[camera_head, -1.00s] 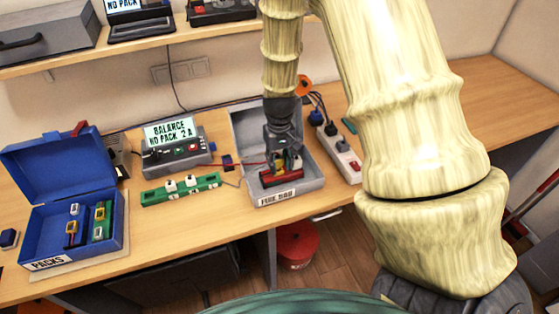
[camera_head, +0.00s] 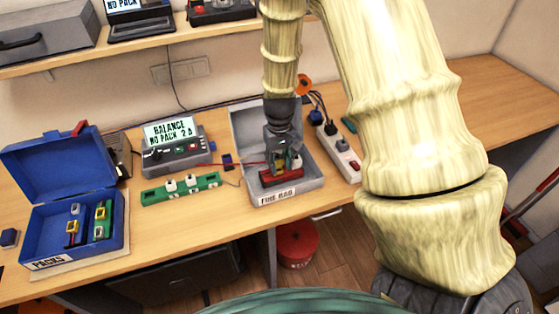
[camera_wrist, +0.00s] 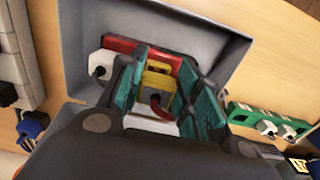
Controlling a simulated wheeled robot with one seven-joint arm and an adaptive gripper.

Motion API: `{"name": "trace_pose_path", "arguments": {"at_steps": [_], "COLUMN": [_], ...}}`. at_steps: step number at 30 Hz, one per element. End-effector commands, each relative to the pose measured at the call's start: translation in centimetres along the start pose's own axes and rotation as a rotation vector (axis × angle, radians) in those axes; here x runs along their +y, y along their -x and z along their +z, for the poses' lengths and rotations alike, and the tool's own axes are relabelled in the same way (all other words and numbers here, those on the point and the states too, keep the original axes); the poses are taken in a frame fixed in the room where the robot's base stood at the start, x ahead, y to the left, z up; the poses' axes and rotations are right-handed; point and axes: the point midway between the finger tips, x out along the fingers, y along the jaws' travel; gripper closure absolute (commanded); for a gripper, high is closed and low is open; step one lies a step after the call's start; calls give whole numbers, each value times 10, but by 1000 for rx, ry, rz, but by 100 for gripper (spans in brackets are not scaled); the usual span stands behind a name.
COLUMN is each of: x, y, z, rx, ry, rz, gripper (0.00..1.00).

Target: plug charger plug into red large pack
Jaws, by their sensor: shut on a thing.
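The red large pack (camera_head: 281,177) lies in the grey fire bag (camera_head: 240,125); in the wrist view the pack (camera_wrist: 120,44) shows just beyond the fingers. My gripper (camera_head: 283,156) reaches down into the bag over the pack. In the wrist view my gripper's teal fingers (camera_wrist: 157,85) are shut on the yellow charger plug (camera_wrist: 155,80), which has a red lead at its near end. The plug is in line with the pack and close against it. Whether it is fully seated cannot be told. A white connector (camera_wrist: 100,62) sits beside the left finger.
The balance charger (camera_head: 178,152) and a green board (camera_head: 180,189) with white plugs stand left of the bag. The blue packs box (camera_head: 75,235) is open farther left. A power strip (camera_head: 343,155) lies close to the bag's right side. A shelf runs above.

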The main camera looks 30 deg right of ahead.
Motion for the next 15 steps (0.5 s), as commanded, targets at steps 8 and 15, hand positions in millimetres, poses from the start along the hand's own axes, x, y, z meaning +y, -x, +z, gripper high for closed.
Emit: {"name": "trace_pose_path", "arguments": {"at_steps": [8,15], "x": [0,0], "y": [-6,-10], "z": [0,0], "rx": [0,1], "ry": [0,0], "rz": [0,0], "gripper": [90,90]}}
